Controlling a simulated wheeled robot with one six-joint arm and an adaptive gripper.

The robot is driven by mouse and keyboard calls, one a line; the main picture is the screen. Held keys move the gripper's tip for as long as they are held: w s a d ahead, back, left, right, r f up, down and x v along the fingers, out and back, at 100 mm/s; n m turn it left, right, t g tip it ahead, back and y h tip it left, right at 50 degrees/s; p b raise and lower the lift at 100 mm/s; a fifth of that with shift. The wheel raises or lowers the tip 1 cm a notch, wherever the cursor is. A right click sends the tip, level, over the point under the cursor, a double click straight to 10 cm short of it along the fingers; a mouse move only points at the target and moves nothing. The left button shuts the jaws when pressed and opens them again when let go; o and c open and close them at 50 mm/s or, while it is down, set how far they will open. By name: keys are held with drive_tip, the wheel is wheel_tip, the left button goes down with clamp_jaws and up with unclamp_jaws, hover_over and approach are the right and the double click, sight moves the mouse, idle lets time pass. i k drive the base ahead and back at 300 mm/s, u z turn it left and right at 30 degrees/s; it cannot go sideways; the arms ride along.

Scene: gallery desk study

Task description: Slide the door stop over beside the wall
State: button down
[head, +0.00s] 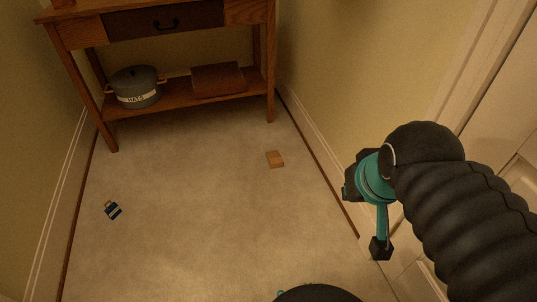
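A small wooden block, which looks like the door stop (275,159), lies on the pale carpet in the head view. It is just right of the room's middle and a short gap from the right wall's skirting. My gripper (379,246), black and teal, hangs at the right by the white door and wall. It is well to the right of the block and nearer to me, not touching it. I cannot make out both fingers, so whether it is open does not show.
A wooden desk (190,106) stands at the back, with a pot (136,90) labelled HATS and a brown box (217,80) on its lower shelf. The carpet between is clear.

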sight(275, 160)
drive_tip(key=i, duration=1.35)
drive_tip(key=u, duration=1.05)
